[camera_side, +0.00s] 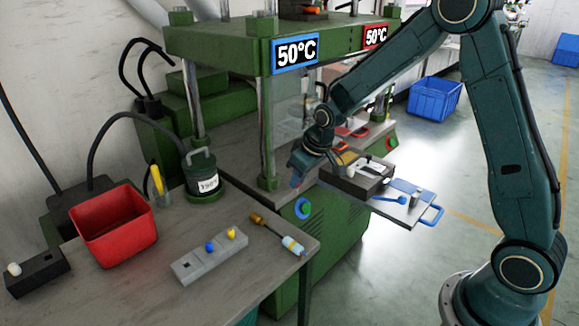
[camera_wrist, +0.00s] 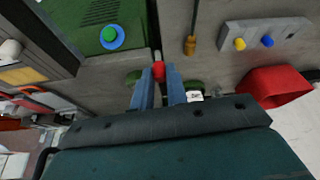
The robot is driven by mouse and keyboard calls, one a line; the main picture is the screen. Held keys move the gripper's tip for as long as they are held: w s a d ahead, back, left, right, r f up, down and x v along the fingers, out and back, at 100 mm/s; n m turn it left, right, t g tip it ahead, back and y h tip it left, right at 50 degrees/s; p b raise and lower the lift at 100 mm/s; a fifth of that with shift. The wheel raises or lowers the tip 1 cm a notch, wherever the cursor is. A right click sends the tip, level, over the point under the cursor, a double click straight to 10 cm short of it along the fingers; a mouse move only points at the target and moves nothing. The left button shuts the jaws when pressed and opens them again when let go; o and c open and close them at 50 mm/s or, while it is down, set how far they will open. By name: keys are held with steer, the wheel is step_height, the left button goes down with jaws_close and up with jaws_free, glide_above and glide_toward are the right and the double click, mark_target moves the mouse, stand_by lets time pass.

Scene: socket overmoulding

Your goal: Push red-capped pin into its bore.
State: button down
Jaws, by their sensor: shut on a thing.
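My gripper (camera_side: 296,178) is held up near the front of the green press, above and behind the bench's right end. In the wrist view its two blue fingers (camera_wrist: 160,76) are shut on the red-capped pin (camera_wrist: 157,68), whose red cap shows at the fingertips. The grey block (camera_side: 182,272) lies on the bench, well apart from the gripper. It carries a blue-capped pin (camera_side: 210,247) and a yellow-capped pin (camera_side: 231,233), with a dark opening at its left end.
A red bin (camera_side: 115,240) and a dark block with a white knob (camera_side: 14,269) are to the left. A black-and-green pot (camera_side: 202,170) stands at the back. The mould (camera_side: 350,182) sits on a pull-out tray.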

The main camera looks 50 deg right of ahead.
steer(key=d+r+n+y, duration=0.1)
steer(key=d+n, duration=0.1)
steer(key=d, duration=1.2)
steer(key=s+d+r+n, duration=0.1)
steer(key=d+r+n, duration=0.1)
steer(key=d, duration=1.2)
steer(key=shift+s+d+r+n+g+y, duration=0.2)
steer(key=shift+s+n+g+y, duration=0.1)
steer(key=shift+n+y, duration=0.1)
steer(key=shift+f, duration=0.25)
steer(key=shift+f, duration=4.1)
steer(key=c, duration=1.3)
jaws_free()
